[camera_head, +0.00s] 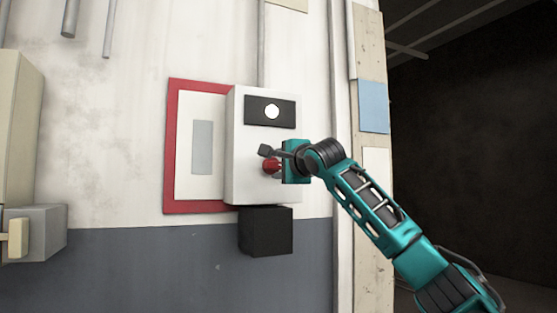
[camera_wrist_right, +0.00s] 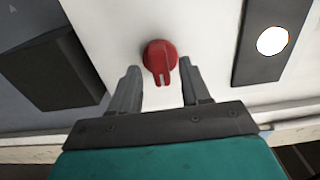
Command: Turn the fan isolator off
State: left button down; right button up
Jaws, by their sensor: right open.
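The fan isolator is a white box (camera_head: 238,150) on the wall, with a red rotary knob (camera_head: 270,166) on its front. The knob also shows in the right wrist view (camera_wrist_right: 159,56), with a white mark on its grip pointing toward my gripper. My right gripper (camera_head: 275,158) is at the box front, by the knob. In the right wrist view its two fingers (camera_wrist_right: 158,82) are open, one on each side of the knob, with gaps between. Contact with the knob cannot be seen. My left gripper is not in view.
A black panel with a round white lamp (camera_head: 271,111) sits above the knob. A black box (camera_head: 265,232) is mounted below. A red-framed board (camera_head: 185,208) is behind the isolator at left. A grey box (camera_head: 40,232) juts out at far left. A dark opening lies at right.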

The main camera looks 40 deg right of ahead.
jog(key=shift+w+d, duration=0.2)
jog(key=shift+w, duration=0.35)
jog(key=shift+c, duration=0.5)
grip_shut()
